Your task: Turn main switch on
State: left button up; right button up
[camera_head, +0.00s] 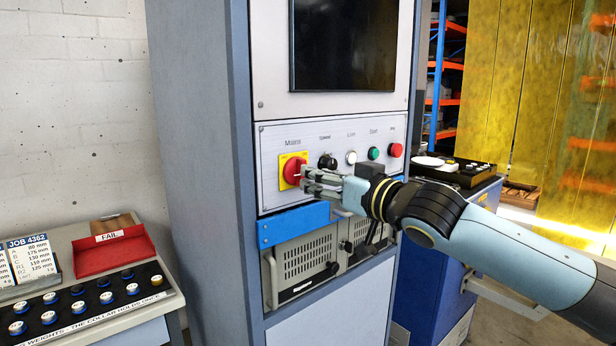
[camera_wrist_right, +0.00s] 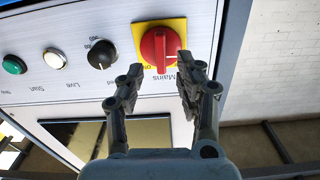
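The main switch is a red rotary knob (camera_head: 293,171) on a yellow square plate, under the label "Mains" at the left of the white control panel (camera_head: 330,137). My right gripper (camera_head: 310,182) is right in front of the knob, coming from the right. In the right wrist view the red knob (camera_wrist_right: 158,46) shows just beyond the fingertips. The fingers of the right gripper (camera_wrist_right: 158,78) are apart with nothing between them, and the knob lies ahead, around the gap. I cannot tell whether a finger touches it. My left gripper is not in view.
Right of the knob are a black speed dial (camera_head: 327,161), a white button (camera_head: 351,158), a green button (camera_head: 374,153) and a red button (camera_head: 396,150). A dark screen (camera_head: 343,45) is above. A blue strip (camera_head: 290,225) is below. A cart with a red tray (camera_head: 113,251) stands left.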

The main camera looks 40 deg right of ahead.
aim_at(299, 172)
jog(key=shift+w+a+b, duration=0.2)
jog(key=shift+w+b, duration=0.1)
jog(key=shift+w, duration=1.6)
grip_shut()
